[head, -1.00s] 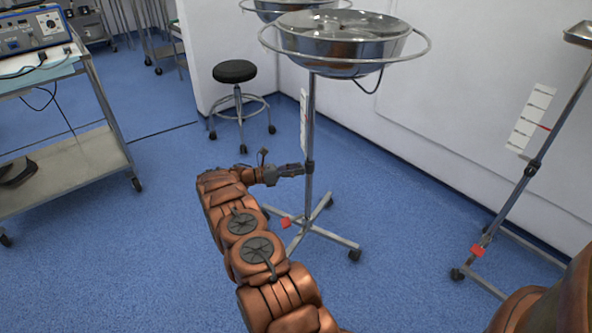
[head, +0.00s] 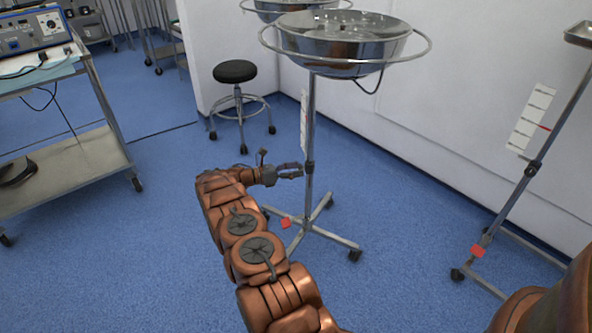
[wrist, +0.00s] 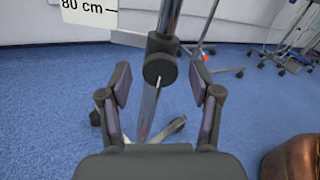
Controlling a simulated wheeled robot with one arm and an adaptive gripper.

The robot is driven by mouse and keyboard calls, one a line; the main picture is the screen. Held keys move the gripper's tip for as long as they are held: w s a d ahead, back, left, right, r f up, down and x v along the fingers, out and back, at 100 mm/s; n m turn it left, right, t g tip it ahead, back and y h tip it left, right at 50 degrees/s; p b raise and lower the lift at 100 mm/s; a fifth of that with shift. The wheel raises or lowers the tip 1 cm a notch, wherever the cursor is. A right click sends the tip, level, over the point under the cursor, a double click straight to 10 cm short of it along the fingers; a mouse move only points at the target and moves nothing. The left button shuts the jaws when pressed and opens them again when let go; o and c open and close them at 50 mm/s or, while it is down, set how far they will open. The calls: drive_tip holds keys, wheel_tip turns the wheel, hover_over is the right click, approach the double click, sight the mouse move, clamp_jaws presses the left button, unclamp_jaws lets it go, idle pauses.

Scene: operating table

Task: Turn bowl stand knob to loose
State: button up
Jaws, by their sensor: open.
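The bowl stand has a thin steel pole (head: 309,120) with a metal bowl (head: 340,45) in a ring at its top. A dark collar (head: 309,167) sits partway up the pole. In the wrist view the round black knob (wrist: 160,69) faces me on the collar. My gripper (head: 298,169) is just left of the pole at knob height. In the wrist view my gripper (wrist: 162,84) is open, with one finger on each side of the knob. A gap shows between each finger and the knob.
A similar stand (head: 535,165) with a tray top is at the right by the wall. A black stool (head: 235,72) stands behind, and a cart (head: 75,165) is at the left. The stand's wheeled base (head: 325,236) spreads over clear blue floor.

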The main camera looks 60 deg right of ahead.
drive_tip(key=v, duration=1.1)
drive_tip(key=shift+w+a, duration=0.2)
drive_tip(key=shift+a, duration=0.05)
